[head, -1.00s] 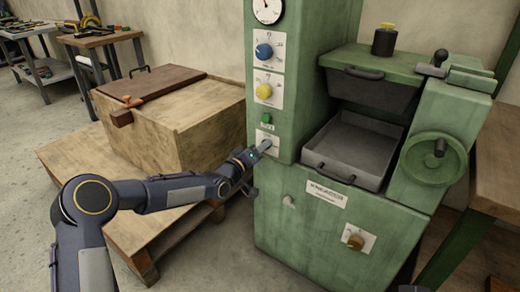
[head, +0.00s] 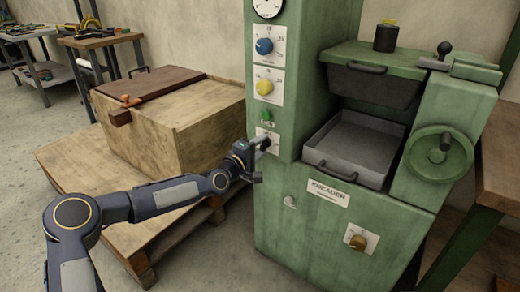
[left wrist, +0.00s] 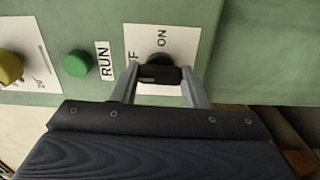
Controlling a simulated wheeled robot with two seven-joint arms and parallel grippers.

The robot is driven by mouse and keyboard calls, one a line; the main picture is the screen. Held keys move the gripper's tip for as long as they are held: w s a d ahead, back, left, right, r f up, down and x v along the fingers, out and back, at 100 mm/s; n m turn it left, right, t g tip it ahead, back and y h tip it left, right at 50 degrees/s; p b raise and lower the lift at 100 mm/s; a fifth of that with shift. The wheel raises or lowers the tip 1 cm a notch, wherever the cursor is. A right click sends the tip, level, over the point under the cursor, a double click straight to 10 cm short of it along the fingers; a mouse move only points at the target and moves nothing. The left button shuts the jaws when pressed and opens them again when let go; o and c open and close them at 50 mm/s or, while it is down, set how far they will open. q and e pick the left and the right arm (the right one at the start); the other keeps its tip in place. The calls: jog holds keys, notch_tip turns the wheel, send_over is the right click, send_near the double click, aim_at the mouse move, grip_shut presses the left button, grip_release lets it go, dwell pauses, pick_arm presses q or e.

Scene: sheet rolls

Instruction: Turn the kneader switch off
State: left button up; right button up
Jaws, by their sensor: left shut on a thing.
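The kneader (head: 335,215) is a tall green machine in the middle of the head view, with a name label on its front. Its kneader switch is a dark knob (left wrist: 158,73) on a white plate (left wrist: 190,45) printed with ON and a partly hidden word ending in F. My left gripper (head: 265,142) is at this plate, low on the column. In the left wrist view its fingers (left wrist: 159,80) are closed on the knob from both sides. In the head view the gripper hides most of the knob. My right gripper is not in view.
Above the switch are a green RUN button (left wrist: 78,63), a yellow knob (head: 264,87), a blue knob (head: 264,46) and a gauge (head: 267,5). A wooden crate (head: 165,125) on a pallet (head: 75,185) stands close left. A tray (head: 355,148) and handwheel (head: 439,153) are right.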

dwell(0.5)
pick_arm(q)
jog(key=o, duration=1)
jog(key=shift+s+a, duration=0.4)
jog(key=p+v, duration=0.1)
jog(key=v, duration=0.5)
jog(key=shift+s+a, duration=0.15)
jog(key=shift+s, duration=0.2)
